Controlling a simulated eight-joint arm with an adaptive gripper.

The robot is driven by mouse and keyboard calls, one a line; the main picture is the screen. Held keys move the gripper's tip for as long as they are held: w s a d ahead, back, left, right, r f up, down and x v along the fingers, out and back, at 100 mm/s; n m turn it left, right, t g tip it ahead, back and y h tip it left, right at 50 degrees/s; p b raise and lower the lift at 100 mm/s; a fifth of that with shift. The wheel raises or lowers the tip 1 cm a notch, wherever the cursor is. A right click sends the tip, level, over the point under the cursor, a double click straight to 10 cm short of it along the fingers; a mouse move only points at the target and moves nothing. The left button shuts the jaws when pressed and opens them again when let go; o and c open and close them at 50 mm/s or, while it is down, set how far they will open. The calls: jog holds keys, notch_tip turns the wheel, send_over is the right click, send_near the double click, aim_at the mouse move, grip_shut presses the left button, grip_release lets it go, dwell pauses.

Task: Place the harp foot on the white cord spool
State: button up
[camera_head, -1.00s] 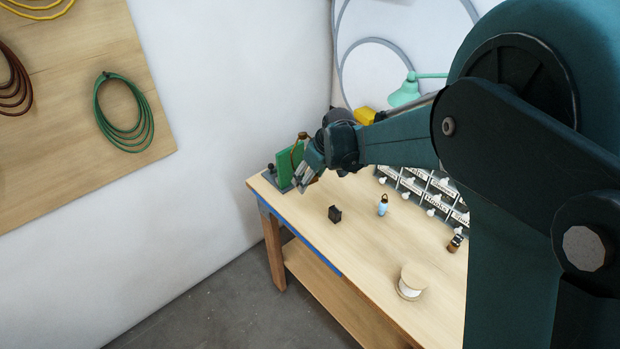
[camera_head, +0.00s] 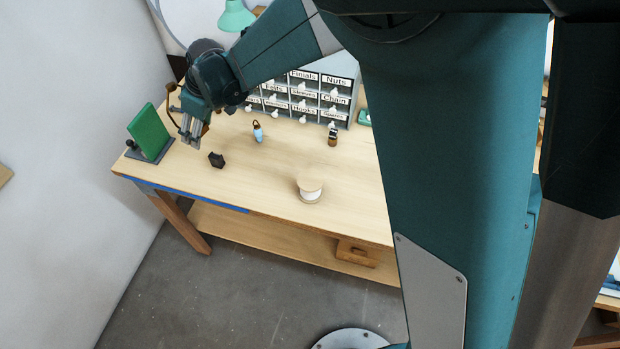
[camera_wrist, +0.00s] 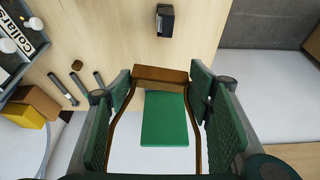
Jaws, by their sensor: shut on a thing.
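My gripper (camera_head: 190,140) is above the far left part of the workbench, just right of the green panel. In the wrist view its two green pads (camera_wrist: 160,83) are shut on the harp foot (camera_wrist: 160,75), a brown block between the fingertips. Thin curved brown rods run from the block back along the fingers. Part of the brown harp (camera_head: 172,102) also shows beside the gripper in the head view. The white cord spool (camera_head: 310,188), with pale wooden ends, stands upright near the front edge of the bench, right of and apart from the gripper.
A black block (camera_head: 217,160), a blue bottle (camera_head: 258,132) and a small brown jar (camera_head: 333,137) stand on the bench. The green panel (camera_head: 148,130) stands at left. A labelled drawer rack (camera_head: 325,95) is behind. The bench top around the spool is clear.

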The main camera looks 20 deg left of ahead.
jog(key=s+d+r+m, duration=0.1)
jog(key=s+d+r, duration=0.1)
jog(key=d, duration=1.7)
jog(key=s+d+r+m+t, duration=0.1)
jog(key=d+r, duration=0.2)
jog(key=d, duration=1.7)
jog(key=shift+s+d+r, duration=0.2)
jog(key=shift+s+d, duration=0.05)
jog(key=shift+s, duration=0.1)
jog(key=shift+f, duration=0.15)
send_over(314, 181)
jog(key=d, duration=0.2)
jog(key=shift+s+a+f, duration=0.1)
jog(key=shift+s+f, duration=0.1)
jog(key=shift+f, duration=1.2)
jog(key=shift+s+a+f, duration=0.1)
jog(key=shift+s+f, duration=0.05)
jog(key=shift+f, duration=1.25)
jog(key=shift+f, duration=2.05)
jog(key=shift+f, duration=0.15)
